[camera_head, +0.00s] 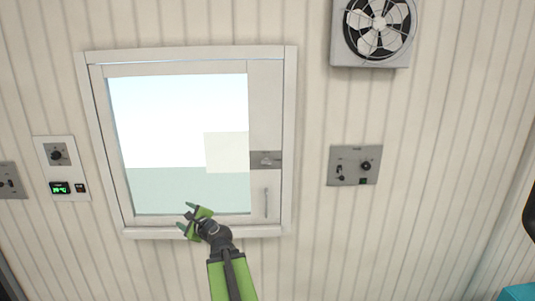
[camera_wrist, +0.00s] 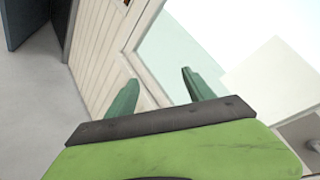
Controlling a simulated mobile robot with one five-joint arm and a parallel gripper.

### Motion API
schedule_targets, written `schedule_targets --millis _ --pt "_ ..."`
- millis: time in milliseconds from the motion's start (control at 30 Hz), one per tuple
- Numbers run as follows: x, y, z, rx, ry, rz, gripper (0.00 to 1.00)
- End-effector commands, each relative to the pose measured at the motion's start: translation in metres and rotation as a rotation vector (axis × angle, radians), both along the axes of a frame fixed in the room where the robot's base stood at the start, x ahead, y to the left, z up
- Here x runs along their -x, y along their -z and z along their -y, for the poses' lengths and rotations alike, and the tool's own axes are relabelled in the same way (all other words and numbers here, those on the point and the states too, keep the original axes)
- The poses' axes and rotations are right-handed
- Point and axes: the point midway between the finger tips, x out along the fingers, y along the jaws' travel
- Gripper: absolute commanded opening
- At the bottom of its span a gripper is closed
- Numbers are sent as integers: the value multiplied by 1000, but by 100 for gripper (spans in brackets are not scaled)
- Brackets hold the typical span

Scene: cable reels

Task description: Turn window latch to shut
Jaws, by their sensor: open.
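The window (camera_head: 180,140) is set in a pale frame on the ribbed wall. Its latch (camera_head: 265,160) is a small knob on a grey plate on the right stile of the sash. A slim vertical handle (camera_head: 266,203) sits below it. My gripper (camera_head: 186,216) is in front of the lower part of the window, left of and below the latch, and apart from it. In the wrist view its two green fingers (camera_wrist: 158,92) are spread with nothing between them. A grey piece (camera_wrist: 300,132) shows at the right edge of that view; I cannot tell if it is the latch plate.
A control panel (camera_head: 354,165) is on the wall to the right. A fan (camera_head: 380,27) is mounted above it. A panel with a green display (camera_head: 62,168) is at the left. A teal object (camera_head: 519,292) shows at the bottom right. The wall between window and right panel is clear.

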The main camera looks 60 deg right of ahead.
Motion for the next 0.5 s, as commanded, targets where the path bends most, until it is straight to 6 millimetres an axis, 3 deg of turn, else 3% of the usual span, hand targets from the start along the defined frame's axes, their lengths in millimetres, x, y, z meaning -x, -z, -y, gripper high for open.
schedule_targets --millis 33,100,200,333,500 --pt "32 -31 56 -116 157 109 61" --pt "78 -56 121 -277 350 273 61" --pt "141 -76 185 -447 553 470 61" --pt "192 -85 226 -567 694 625 61" --pt "206 -85 237 -602 731 673 61"
